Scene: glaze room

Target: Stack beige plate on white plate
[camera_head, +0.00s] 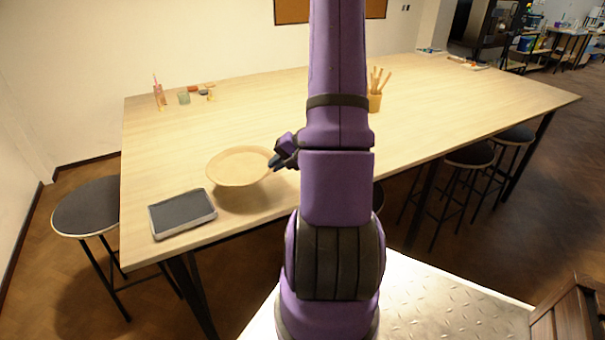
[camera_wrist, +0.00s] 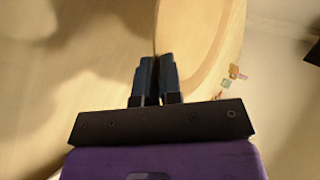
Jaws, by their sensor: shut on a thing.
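The beige plate (camera_head: 238,165) is held above the front left part of the table in the head view, with a shadow on the table beneath it. My gripper (camera_head: 278,160) is shut on the plate's right rim. In the wrist view the two dark fingertips (camera_wrist: 153,72) pinch the rim of the beige plate (camera_wrist: 205,45), which fills the upper middle. No white plate shows in either view; my arm hides part of the table.
A dark grey tablet-like slab (camera_head: 182,212) lies on the long wooden table (camera_head: 250,110) just left of the plate. Small cups and bottles (camera_head: 184,97) stand at the back left. A holder with sticks (camera_head: 375,100) stands behind my arm. Stools (camera_head: 88,206) surround the table.

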